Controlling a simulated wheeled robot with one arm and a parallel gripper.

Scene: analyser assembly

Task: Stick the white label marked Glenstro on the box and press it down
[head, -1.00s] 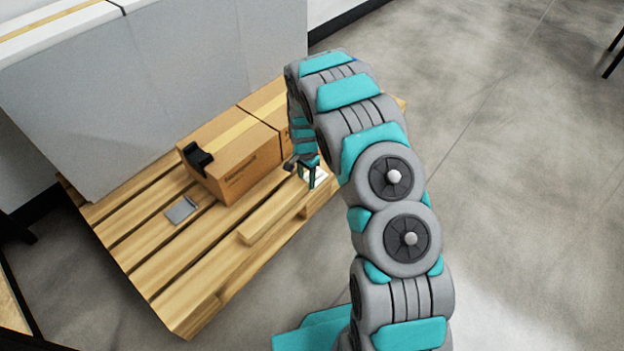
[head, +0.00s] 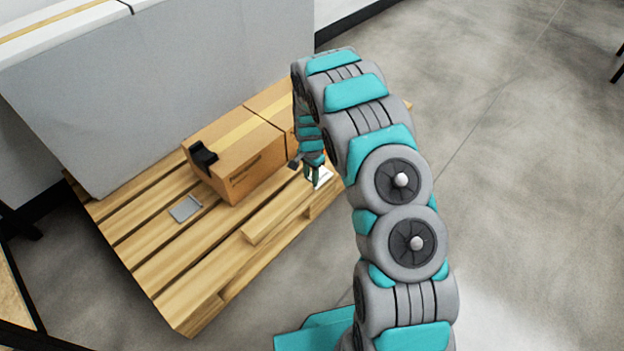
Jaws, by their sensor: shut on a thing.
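The brown cardboard box (head: 262,178) stands on the wooden pallet, with a tan tape strip along its top and dark print on its front side. My gripper (head: 314,181) points down to the right of this box, low over the pallet. It is shut on a small white piece (head: 324,177), which looks like the label. The writing on the piece is too small to read. My arm partly hides the area behind the gripper.
The wooden pallet (head: 170,262) has bare slats at the front. A grey flat piece (head: 185,208) lies left of the box. Another carton (head: 268,102) stands behind, beside a large grey block (head: 160,90).

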